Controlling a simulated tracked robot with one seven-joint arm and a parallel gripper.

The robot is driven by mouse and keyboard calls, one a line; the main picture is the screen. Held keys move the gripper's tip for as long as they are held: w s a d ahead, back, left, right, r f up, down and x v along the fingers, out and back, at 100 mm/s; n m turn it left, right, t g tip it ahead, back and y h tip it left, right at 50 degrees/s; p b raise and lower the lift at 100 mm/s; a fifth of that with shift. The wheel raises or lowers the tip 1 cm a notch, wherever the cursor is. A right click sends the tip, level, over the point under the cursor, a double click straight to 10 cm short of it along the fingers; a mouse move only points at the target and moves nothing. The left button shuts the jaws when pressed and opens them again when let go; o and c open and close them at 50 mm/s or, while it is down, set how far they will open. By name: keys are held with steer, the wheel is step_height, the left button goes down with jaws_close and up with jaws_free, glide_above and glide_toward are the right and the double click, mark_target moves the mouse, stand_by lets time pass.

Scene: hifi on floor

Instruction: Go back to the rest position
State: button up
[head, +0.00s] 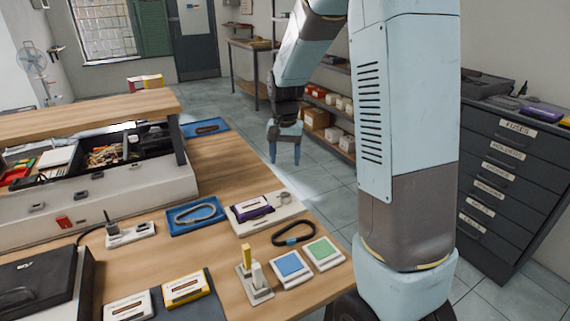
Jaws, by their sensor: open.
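My gripper (285,153) hangs at the end of my bent arm, fingers pointing down. It is open, with a gap between its two fingers and nothing held. It hangs apart from the right edge of the wooden workbench (225,160), with floor tiles behind it. My arm rises at the right of the view and reaches over toward the middle.
The bench holds blue trays (195,214), a yellow-and-white upright piece (252,275), a black loop (293,233), green (322,252) and blue (291,267) squares, and a black case (45,283). A labelled drawer cabinet (510,165) stands right. Shelves (340,100) stand behind. Floor between is clear.

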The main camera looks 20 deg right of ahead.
stand_by(0.3)
steer(key=s+r+n+t, duration=0.2)
steer(key=s+r+t, duration=0.1)
steer(key=s+r, duration=0.9)
steer(key=s+d+r+n+t, duration=0.1)
steer(key=s+r+n+t, duration=0.25)
steer(key=s, duration=1.15)
steer(key=n+g, duration=0.7)
steer(key=n, duration=0.2)
glide_above(285, 194)
step_height(285, 194, down, 16)
steer(key=shift+m+t, duration=0.25)
step_height(285, 194, down, 13)
steer(key=shift+w+f, duration=0.1)
